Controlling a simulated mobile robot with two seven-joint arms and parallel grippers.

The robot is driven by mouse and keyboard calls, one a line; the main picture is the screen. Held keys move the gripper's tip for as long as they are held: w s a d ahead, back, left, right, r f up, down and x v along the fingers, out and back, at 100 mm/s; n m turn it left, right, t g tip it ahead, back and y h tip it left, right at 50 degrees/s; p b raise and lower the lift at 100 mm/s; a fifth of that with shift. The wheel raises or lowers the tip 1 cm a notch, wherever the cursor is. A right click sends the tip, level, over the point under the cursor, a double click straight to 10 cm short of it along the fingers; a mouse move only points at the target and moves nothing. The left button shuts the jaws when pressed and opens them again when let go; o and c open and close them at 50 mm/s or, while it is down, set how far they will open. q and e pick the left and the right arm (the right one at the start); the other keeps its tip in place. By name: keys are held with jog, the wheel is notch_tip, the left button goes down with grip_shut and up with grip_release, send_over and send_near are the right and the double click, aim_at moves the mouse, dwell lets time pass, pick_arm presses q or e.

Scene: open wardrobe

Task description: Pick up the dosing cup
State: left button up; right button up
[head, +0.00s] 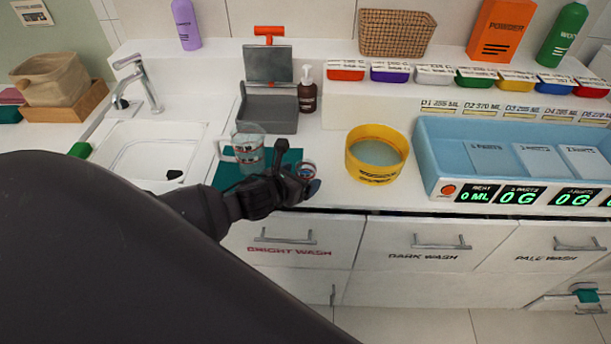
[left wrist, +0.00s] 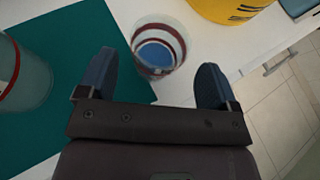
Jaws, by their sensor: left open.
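The dosing cup looks like a small clear cup with a dark red band and blue inside. In the left wrist view the cup (left wrist: 158,46) stands upright on the white counter by the green mat's edge. In the head view the cup (head: 307,167) shows just right of my left gripper (head: 298,168), partly hidden by it. My left gripper is open and empty. In the left wrist view its fingers (left wrist: 157,80) point at the cup, one on each side, with a gap on the right. My right gripper is not in view.
A clear jug (head: 248,150) stands on the green mat (head: 231,172), close left of my gripper. A grey scoop-like bin (head: 268,115) and brown bottle (head: 307,95) are behind. The counter's front edge is near.

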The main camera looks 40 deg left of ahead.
pick_arm(q)
jog(key=x, duration=0.3)
jog(key=shift+w+a+f, duration=0.1)
jog(key=shift+a, duration=0.05)
jog(key=shift+w, duration=0.15)
jog(key=c, duration=1)
jog(key=shift+c, duration=0.2)
jog(key=shift+r, duration=0.3)
notch_tip(320, 180, up, 13)
jog(key=p, duration=0.2)
notch_tip(320, 180, up, 6)
send_over(300, 175)
jog(key=w, duration=0.3)
jog(key=shift+s+r, duration=0.2)
jog(key=shift+s, duration=0.05)
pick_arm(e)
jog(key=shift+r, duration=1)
